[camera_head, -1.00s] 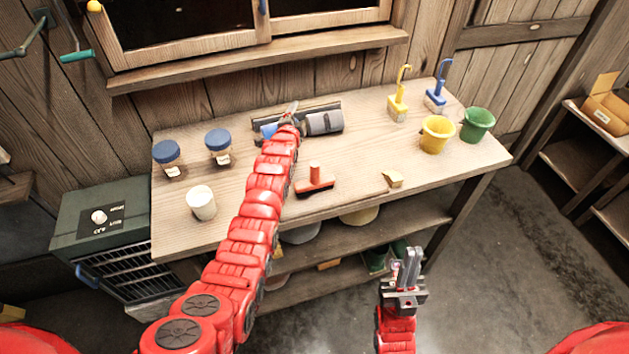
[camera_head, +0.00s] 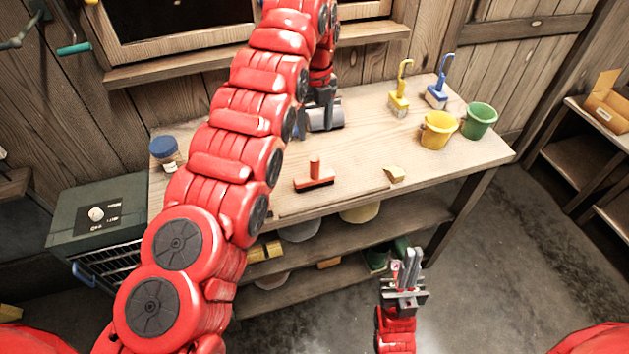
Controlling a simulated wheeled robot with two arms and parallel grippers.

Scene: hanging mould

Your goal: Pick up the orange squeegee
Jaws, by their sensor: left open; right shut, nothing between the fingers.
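The orange squeegee (camera_head: 315,177) lies on the workbench near its front edge, its short handle standing up from a dark-edged head. My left gripper (camera_head: 318,112) points down over the back of the bench by a grey roll. It is behind and apart from the squeegee. It is open, though my own arm and the roll make its fingertips hard to see. My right gripper (camera_head: 411,262) is in front of the bench, below the level of its top, pointing up. It is shut and empty.
A yellow bucket (camera_head: 437,131) and a green bucket (camera_head: 479,121) stand at the bench's right end, with yellow (camera_head: 399,101) and blue (camera_head: 437,97) brushes behind them. A small tan block (camera_head: 394,174) lies right of the squeegee. A blue-lidded jar (camera_head: 165,153) stands at the left.

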